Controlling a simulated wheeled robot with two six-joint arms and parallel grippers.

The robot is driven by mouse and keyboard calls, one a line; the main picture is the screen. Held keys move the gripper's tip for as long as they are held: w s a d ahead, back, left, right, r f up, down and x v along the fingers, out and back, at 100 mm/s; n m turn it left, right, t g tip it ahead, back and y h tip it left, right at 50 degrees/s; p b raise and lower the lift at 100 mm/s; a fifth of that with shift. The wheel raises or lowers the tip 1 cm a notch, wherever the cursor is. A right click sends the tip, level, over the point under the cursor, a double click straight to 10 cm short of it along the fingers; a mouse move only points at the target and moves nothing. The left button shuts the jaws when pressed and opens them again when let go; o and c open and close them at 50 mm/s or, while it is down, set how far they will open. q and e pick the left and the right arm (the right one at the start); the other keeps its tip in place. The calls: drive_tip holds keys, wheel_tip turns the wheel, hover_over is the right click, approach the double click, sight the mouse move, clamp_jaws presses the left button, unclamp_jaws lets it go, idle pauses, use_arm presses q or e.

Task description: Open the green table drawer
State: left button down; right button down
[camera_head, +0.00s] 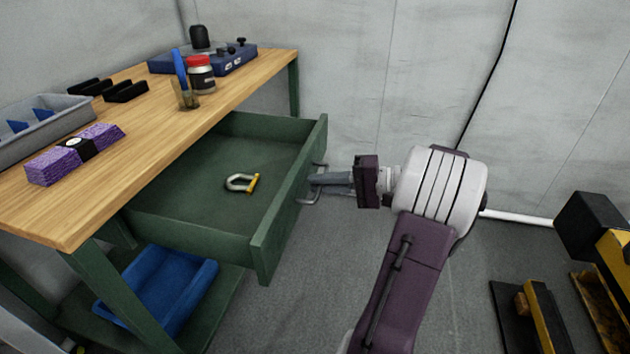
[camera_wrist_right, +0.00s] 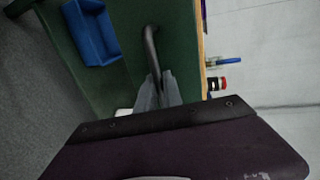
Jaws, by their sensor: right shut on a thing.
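The green table drawer (camera_head: 262,255) stands pulled out from under the wooden tabletop, its inside open to view. A shackle (camera_head: 240,183) with a yellow pin lies on the drawer floor. A metal bar handle (camera_head: 310,195) is on the drawer front. My right gripper (camera_head: 318,179) comes from the right and is shut on the handle. In the right wrist view the fingers (camera_wrist_right: 158,92) close around the handle bar (camera_wrist_right: 150,45) in front of the green drawer face. My left gripper is not in view.
On the wooden tabletop (camera_head: 150,101) are a purple block bundle (camera_head: 52,168), a grey bin (camera_head: 45,125), a red-lidded jar (camera_head: 201,76) and a blue case (camera_head: 225,60). A blue tray (camera_head: 165,290) sits below. Yellow-black equipment (camera_head: 545,310) stands at right.

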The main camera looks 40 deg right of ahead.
drive_tip(key=c, duration=1.5)
unclamp_jaws()
drive_tip(key=p+v, duration=0.4)
drive_tip(key=v, duration=0.5)
